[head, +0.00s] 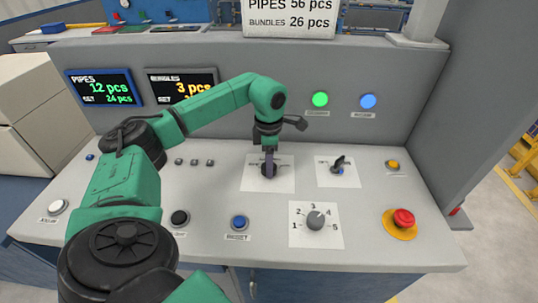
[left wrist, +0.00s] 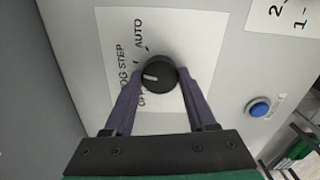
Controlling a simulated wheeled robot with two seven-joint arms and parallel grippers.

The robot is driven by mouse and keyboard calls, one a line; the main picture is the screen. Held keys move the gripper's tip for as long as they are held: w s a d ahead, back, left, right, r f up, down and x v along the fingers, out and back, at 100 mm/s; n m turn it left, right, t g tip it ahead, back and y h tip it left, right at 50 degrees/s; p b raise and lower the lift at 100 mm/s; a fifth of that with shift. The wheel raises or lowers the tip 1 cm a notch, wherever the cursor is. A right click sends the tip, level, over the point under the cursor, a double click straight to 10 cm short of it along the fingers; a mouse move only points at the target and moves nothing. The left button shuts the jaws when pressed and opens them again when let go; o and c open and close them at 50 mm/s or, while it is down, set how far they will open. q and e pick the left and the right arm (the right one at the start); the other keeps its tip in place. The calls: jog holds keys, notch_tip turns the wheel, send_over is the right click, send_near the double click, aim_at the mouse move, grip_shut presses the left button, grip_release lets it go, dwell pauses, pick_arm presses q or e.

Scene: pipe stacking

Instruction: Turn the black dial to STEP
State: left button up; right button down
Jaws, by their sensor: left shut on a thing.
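The black dial (left wrist: 160,76) sits on a white label with OFF, JOG (partly hidden), STEP and AUTO around it. In the left wrist view its short white mark is on the left side and appears to point towards JOG, below STEP. My left gripper (left wrist: 163,80) is shut on the dial, with one finger on each side. In the head view my left gripper (head: 268,168) reaches down and mostly hides the dial on its white label (head: 255,182). My right gripper is not in view.
A second black selector (head: 339,164) stands right of the dial. A numbered grey knob (head: 315,220), a blue button (head: 239,222) and a red emergency button (head: 403,218) are nearer the front. Green (head: 320,99) and blue (head: 368,101) lamps are on the back panel.

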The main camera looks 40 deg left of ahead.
pick_arm(q)
jog(key=shift+w+r+m, duration=0.1)
jog(key=shift+r+m, duration=0.05)
jog(key=shift+m, duration=0.45)
jog(key=o, duration=1.3)
jog(key=shift+c, duration=0.2)
jog(key=shift+o, duration=0.6)
notch_tip(320, 180, up, 8)
jog(key=shift+b, duration=0.35)
notch_tip(320, 180, up, 6)
jog(key=p, duration=0.2)
jog(key=shift+r, duration=0.25)
